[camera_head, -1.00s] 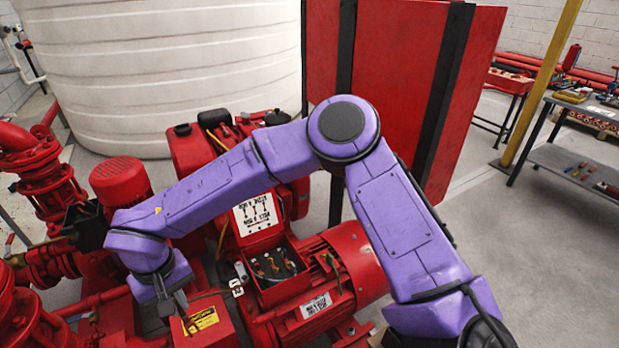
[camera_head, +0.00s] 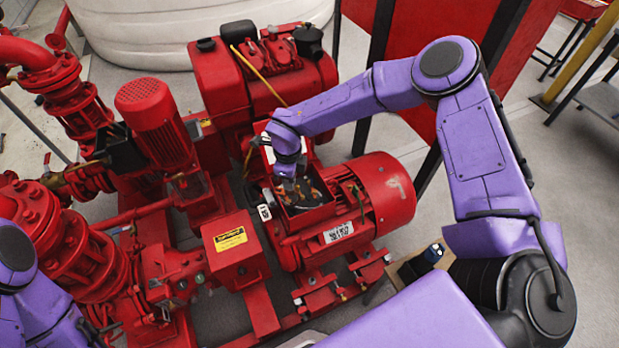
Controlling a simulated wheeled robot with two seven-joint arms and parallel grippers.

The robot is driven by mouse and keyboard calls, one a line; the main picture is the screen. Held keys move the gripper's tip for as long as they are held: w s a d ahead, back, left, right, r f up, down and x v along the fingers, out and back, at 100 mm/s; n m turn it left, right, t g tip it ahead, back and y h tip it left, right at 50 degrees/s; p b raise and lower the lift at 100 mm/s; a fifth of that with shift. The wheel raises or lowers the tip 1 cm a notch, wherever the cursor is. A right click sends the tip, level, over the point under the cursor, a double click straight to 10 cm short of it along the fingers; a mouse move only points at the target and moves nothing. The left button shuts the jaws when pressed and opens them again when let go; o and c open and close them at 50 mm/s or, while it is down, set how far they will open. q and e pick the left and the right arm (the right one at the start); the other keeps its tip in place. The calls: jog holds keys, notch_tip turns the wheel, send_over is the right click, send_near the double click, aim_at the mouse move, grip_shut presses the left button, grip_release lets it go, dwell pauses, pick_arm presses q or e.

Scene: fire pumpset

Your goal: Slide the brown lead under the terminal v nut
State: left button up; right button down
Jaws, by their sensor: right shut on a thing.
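My right gripper (camera_head: 291,186) points down into the open terminal box (camera_head: 306,215) on top of the red motor (camera_head: 378,191). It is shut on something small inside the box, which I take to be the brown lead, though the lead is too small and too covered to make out. The terminal v nut cannot be told apart at this size; dark and orange bits show around the fingertips. My left arm (camera_head: 30,290) shows at the lower left edge, and its gripper is out of view.
A red coupling guard with a yellow label (camera_head: 230,240) stands left of the motor. Red pipes and a small vertical pump (camera_head: 155,120) fill the left. A red engine (camera_head: 262,75) is behind, near my right forearm. A wooden box with a dark item (camera_head: 425,262) lies at the right.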

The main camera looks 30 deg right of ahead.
jog(key=d+f+m+p, duration=0.1)
jog(key=d+f+m, duration=0.3)
jog(key=m, duration=0.6)
jog(key=shift+s+d+f+m, duration=0.15)
jog(key=shift+s+d+m, duration=0.15)
jog(key=shift+d, duration=0.7)
notch_tip(320, 180, down, 11)
jog(key=b, duration=0.9)
jog(key=shift+r, duration=0.2)
jog(key=shift+f+b, duration=0.2)
jog(key=shift+b, duration=0.2)
jog(key=shift+w+b, duration=0.9)
jog(key=shift+w, duration=0.35)
jog(key=c, duration=0.8)
grip_release()
jog(key=shift+r, duration=0.1)
